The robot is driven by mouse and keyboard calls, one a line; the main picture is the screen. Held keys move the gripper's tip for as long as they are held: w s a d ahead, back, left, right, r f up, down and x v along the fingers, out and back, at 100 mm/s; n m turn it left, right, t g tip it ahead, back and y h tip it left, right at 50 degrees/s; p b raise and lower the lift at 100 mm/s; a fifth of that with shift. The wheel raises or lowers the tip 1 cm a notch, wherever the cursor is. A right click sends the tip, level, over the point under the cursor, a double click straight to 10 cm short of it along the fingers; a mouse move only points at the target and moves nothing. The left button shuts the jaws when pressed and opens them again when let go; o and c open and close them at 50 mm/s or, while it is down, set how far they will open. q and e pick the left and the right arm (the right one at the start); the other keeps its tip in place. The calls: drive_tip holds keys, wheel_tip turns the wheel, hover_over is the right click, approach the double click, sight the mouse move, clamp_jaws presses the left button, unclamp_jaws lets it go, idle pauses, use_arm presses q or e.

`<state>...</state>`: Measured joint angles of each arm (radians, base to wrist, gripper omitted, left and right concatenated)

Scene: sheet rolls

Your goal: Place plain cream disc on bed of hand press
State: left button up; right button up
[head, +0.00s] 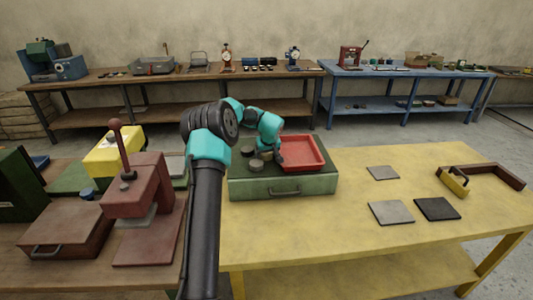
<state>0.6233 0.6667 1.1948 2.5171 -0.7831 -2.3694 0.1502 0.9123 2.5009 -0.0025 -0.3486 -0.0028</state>
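The hand press (148,190) is the dull red machine at left, with an upright ball-topped lever. Its bed shows as a small pale grey plate (137,219) under the red head. I cannot make out a plain cream disc. Small dark grey round pieces (256,165) sit on the green case beside the red tray. My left gripper (277,156) is low over the green case, at the tray's left edge, well to the right of the press. Its fingers are small and partly hidden, so I cannot tell whether they hold anything. My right gripper is out of view.
The red tray (301,168) lies on the green case (283,187). Flat grey and black plates (437,209) and a brown-and-yellow angled frame (490,173) lie on the yellow table (360,245). A yellow box (113,150) stands behind the press. My arm crosses between press and case.

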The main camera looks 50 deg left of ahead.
use_arm(q)
drive_tip(key=shift+r, duration=0.1)
drive_tip(key=v, duration=1.2)
drive_tip(key=shift+r, duration=0.1)
drive_tip(key=shift+c, duration=0.4)
drive_tip(key=shift+t+y, duration=0.3)
drive_tip(key=shift+y, duration=0.3)
drive_tip(key=d+r, duration=0.1)
drive_tip(key=s+d+r, duration=0.1)
drive_tip(key=d+r, duration=0.1)
drive_tip(key=shift+s+d+r, duration=0.15)
drive_tip(key=shift+s+r, duration=0.2)
drive_tip(key=shift+s, duration=0.05)
hover_over(268, 156)
wheel_tip(268, 156, down, 11)
drive_tip(key=shift+r, duration=0.2)
